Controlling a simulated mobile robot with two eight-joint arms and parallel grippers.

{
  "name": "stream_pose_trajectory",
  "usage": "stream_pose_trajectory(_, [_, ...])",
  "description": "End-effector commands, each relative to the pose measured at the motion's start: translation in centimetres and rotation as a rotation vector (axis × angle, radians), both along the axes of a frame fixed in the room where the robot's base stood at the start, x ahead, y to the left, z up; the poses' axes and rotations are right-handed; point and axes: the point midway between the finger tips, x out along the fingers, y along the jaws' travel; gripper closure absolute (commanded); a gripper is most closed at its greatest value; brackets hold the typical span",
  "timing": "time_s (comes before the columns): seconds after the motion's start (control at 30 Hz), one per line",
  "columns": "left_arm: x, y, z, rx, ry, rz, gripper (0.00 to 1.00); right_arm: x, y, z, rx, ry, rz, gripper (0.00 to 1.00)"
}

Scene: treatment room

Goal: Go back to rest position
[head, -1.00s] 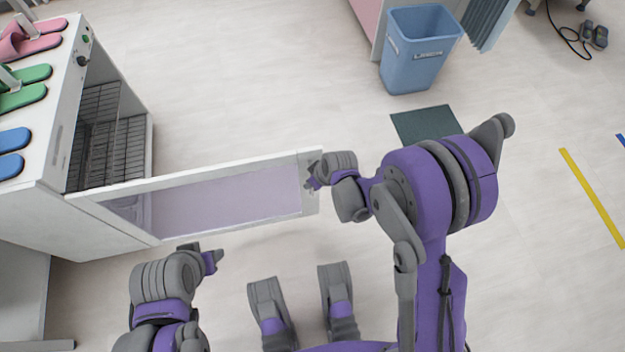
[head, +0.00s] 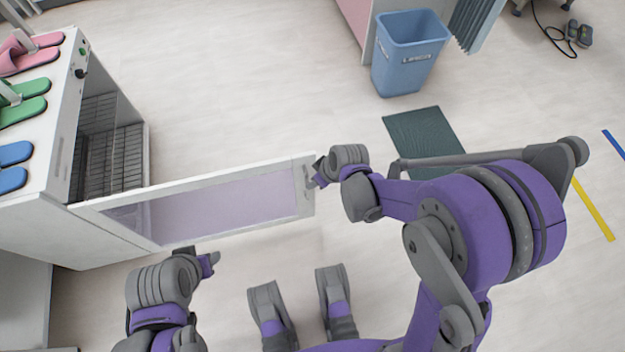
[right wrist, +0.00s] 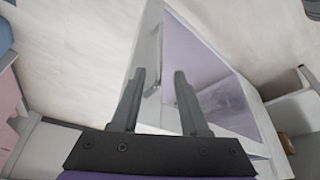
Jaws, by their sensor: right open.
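My right gripper (head: 318,172) is at the free end of the open cabinet door (head: 235,230), close to its small handle (head: 308,176). In the right wrist view the fingers of my right gripper (right wrist: 159,75) are apart, with the white door frame (right wrist: 150,45) showing between and beyond them. I cannot tell whether they touch the door. My left gripper (head: 208,262) is low at the left, in front of the door's near side. Its fingers are too small to read.
The white cabinet (head: 60,150) stands at the left with wire racks (head: 110,150) inside and slippers (head: 25,110) on top. A blue bin (head: 410,55) and a dark green mat (head: 428,135) lie beyond my right arm. The floor behind the door is clear.

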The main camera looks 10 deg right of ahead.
Motion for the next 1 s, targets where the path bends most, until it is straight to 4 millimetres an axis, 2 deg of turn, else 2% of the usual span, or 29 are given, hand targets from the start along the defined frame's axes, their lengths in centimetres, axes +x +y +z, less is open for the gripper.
stream_pose_trajectory(0.13, [0.0, 0.0, 0.3, 0.000, -0.001, 0.000, 0.50, -0.3, -0.2, 0.8, 0.000, 0.000, 0.000, 0.55])
stream_pose_trajectory(0.73, [0.0, 0.0, 0.3, 0.000, -0.001, 0.000, 0.50, -0.4, -0.2, 1.0, 0.000, 0.000, -0.004, 0.55])
stream_pose_trajectory(0.87, [0.0, 0.0, 0.3, 0.000, -0.001, 0.000, 0.50, -1.5, -0.7, 2.7, -0.003, 0.004, -0.046, 0.55])
stream_pose_trajectory(1.0, [0.0, 0.0, 0.3, 0.000, -0.001, 0.000, 0.50, -4.3, -1.7, 5.9, -0.009, 0.013, -0.144, 0.55])
